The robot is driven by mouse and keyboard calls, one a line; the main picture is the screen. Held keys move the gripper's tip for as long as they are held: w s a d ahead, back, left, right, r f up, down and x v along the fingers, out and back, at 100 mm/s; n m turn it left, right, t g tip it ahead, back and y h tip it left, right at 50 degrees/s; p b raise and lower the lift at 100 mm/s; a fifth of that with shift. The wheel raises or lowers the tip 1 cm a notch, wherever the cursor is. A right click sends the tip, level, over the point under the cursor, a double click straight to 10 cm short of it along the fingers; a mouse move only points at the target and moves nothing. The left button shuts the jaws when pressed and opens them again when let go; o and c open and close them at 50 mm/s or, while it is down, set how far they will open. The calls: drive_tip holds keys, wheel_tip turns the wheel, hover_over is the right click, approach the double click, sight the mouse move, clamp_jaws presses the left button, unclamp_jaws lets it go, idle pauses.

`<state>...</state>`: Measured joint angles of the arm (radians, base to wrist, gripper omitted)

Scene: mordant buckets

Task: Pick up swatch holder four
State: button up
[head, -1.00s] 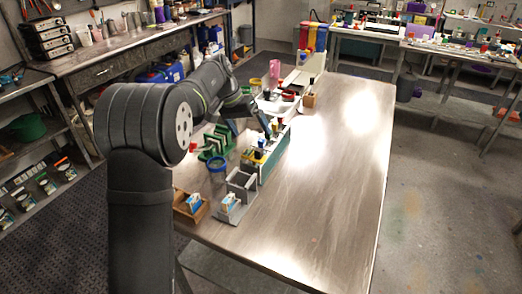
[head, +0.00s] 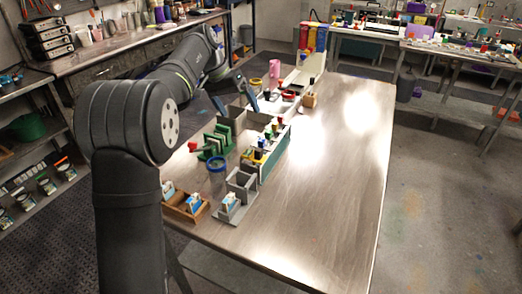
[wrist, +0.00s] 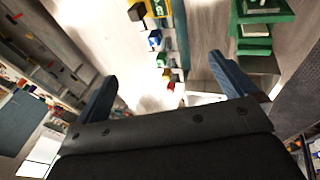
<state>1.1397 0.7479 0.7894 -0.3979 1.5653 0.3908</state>
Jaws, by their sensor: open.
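My gripper (head: 236,106) is open and empty above the back of the left row of items; both blue-grey fingers also show in the wrist view (wrist: 162,68). I cannot tell which item is swatch holder four, as no number is readable. Small blue-and-white pieces sit in a wooden tray (head: 178,210) and in a grey tray (head: 231,217) at the table's near left. A long divided box (head: 272,160) holds several small coloured pieces. Its pieces, blue, yellow and red among them, run in a line in the wrist view (wrist: 155,40).
A green slotted rack (head: 215,143) stands left of the long box, with a blue ring (head: 216,166) in front of it. A grey open box (head: 242,183) is nearby. A pink item (head: 274,72) and a wooden block (head: 308,101) stand farther back. The table's right side is clear.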

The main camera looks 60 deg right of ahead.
drive_tip(key=shift+v, duration=0.85)
drive_tip(key=c, duration=1.2)
drive_tip(key=t+h, duration=0.2)
drive_tip(key=t, duration=0.2)
approach(261, 140)
drive_tip(key=shift+x, duration=4.4)
